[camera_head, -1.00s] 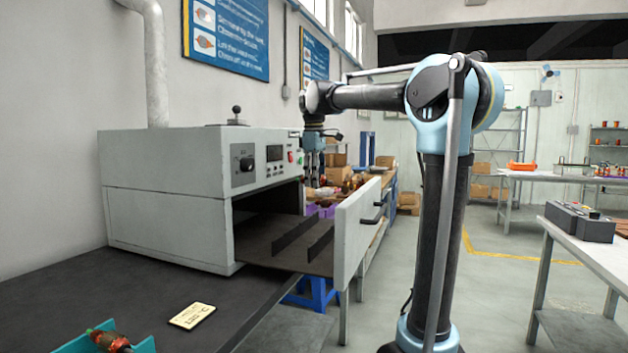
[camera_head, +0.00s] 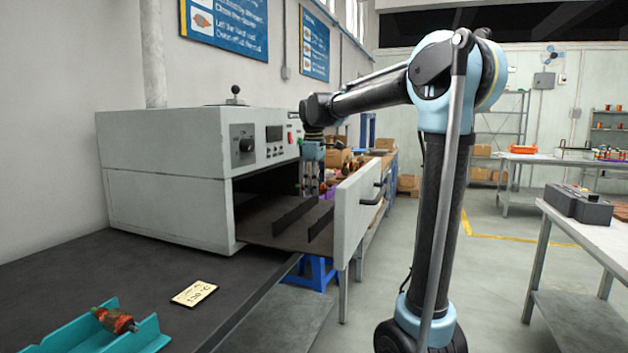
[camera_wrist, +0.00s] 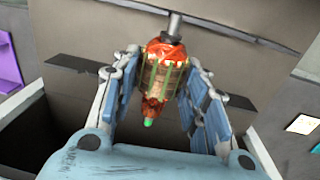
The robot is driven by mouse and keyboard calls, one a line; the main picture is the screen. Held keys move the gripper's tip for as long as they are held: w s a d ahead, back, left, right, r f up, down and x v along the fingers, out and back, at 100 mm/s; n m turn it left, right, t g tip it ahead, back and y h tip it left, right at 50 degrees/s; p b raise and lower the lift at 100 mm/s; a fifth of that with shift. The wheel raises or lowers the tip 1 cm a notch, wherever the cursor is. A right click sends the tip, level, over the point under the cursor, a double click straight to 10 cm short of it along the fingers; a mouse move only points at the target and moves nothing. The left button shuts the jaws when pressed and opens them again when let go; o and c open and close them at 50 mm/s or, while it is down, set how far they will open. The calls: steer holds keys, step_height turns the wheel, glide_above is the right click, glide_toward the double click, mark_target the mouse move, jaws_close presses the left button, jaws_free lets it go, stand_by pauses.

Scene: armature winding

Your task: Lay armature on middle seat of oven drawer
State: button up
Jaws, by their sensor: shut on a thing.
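My gripper (camera_wrist: 163,72) is shut on an armature (camera_wrist: 165,55), with a red-orange and copper body, a grey shaft end and a green tip. In the head view, my gripper (camera_head: 312,182) points down over the pulled-out oven drawer (camera_head: 262,233); the held armature is hard to make out there. The drawer has two dark upright rails, the near one (camera_head: 293,216) and the one by the drawer front (camera_head: 321,225). In the wrist view the armature is over the drawer floor (camera_wrist: 215,50); I cannot tell whether it touches anything.
The oven (camera_head: 165,185) stands left of the drawer, its front close to my gripper. A teal tray (camera_head: 150,335) holding another armature (camera_head: 115,320) and a card (camera_head: 194,293) are on the dark bench. A purple object (camera_wrist: 8,62) shows beyond the drawer.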

steer(key=shift+f, duration=3.1)
steer(key=shift+s+f, duration=0.1)
steer(key=o, duration=1.4)
steer(key=r, duration=1.2)
steer(key=shift+s+a, duration=0.1)
steer(key=shift+s, duration=0.2)
steer(key=shift+f, duration=0.1)
